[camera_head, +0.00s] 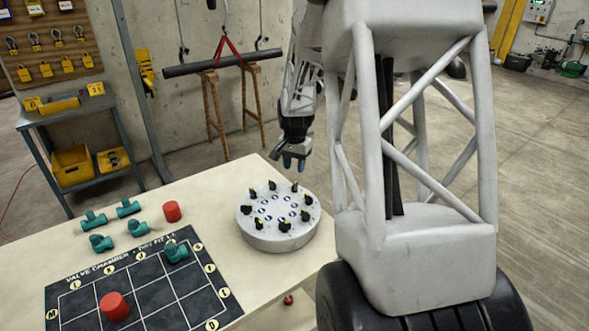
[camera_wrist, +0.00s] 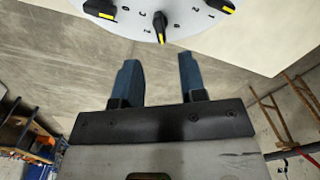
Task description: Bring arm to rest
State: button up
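My gripper (camera_wrist: 157,80) shows in the wrist view with its two blue fingers apart and nothing between them. In the head view my gripper (camera_head: 288,164) hangs fingers-down behind the far edge of the table, above and beyond the round white dial unit (camera_head: 278,238). It does not touch the unit. The dial unit also shows at the top of the wrist view (camera_wrist: 190,24), with black knobs that have yellow marks. My arm's large grey lattice link covers the middle right of the head view and hides what is behind it.
The pale table (camera_head: 215,205) holds a black gridded mat (camera_head: 178,283), several green fittings (camera_head: 129,208) and a red cylinder (camera_head: 172,211). Another red cylinder (camera_head: 114,306) and a green fitting (camera_head: 177,252) are on the mat. A grey shelf (camera_head: 65,112) and a hung pipe (camera_head: 222,64) stand behind.

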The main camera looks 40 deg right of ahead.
jog(key=shift+a+r, duration=0.1)
dwell(0.5)
jog(key=s+a+r+n+t, duration=0.1)
jog(key=s+a+r+n, duration=0.2)
jog(key=s+a+r, duration=0.55)
jog(key=s+a+r+n, duration=0.3)
jog(key=s+a+r, duration=0.2)
jog(key=a, duration=0.7)
jog(key=s+a+r+n, duration=0.1)
jog(key=s+a+n, duration=0.2)
jog(key=s, duration=0.6)
jog(key=s+a+n+t, duration=0.1)
jog(key=s+a+n, duration=0.1)
jog(key=s+a, duration=0.6)
jog(key=shift+s+a+r+n+t, duration=0.3)
jog(key=shift+s+r+n, duration=0.1)
jog(key=shift+s, duration=0.5)
dwell(0.3)
